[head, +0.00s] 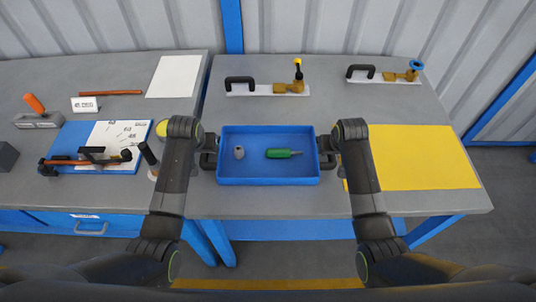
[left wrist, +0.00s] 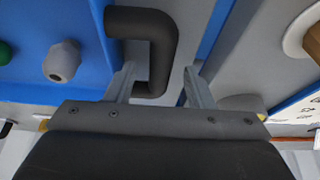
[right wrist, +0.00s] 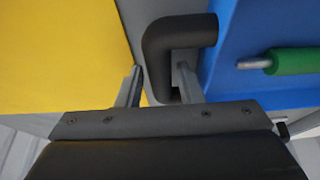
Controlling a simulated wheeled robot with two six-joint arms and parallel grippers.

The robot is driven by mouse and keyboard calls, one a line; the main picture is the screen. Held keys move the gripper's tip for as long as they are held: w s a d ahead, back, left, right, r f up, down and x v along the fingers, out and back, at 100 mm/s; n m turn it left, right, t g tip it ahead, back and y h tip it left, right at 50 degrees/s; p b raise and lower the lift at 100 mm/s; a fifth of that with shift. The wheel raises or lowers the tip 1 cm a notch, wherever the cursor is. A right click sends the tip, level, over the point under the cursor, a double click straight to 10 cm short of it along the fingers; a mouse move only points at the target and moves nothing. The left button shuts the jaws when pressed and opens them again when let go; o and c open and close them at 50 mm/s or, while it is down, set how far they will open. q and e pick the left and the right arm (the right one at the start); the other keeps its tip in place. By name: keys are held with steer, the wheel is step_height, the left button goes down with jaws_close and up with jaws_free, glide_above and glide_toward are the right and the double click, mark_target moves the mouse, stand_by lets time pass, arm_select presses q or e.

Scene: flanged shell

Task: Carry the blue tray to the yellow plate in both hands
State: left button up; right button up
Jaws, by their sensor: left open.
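The blue tray (head: 268,181) stands level on the grey bench in the head view, with a black handle at each end. In it lie a grey nut-like piece (head: 239,152) and a green-handled tool (head: 283,153). The yellow plate (head: 425,158) lies flat to the right of the tray. My left gripper (left wrist: 160,82) is open, with the left handle (left wrist: 142,22) between its fingers. My right gripper (right wrist: 160,80) is open, its fingers on either side of the right handle (right wrist: 157,55). Both grippers are partly hidden in the head view.
Two white plates with black handles and brass fittings (head: 290,87) (head: 405,76) stand behind the tray. On the left bench are a blue board (head: 70,135) with parts, a white sheet (head: 174,76) and an orange-handled tool (head: 34,103). A gap separates the benches.

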arm_select(q)
steer(key=shift+w+f, duration=0.25)
steer(key=shift+f, duration=0.35)
arm_select(e)
steer(key=shift+w+f, duration=0.25)
steer(key=shift+f, duration=0.35)
arm_select(q)
steer(key=c, duration=0.7)
arm_select(e)
steer(key=c, duration=0.7)
arm_select(q)
jaws_close()
arm_select(e)
jaws_close()
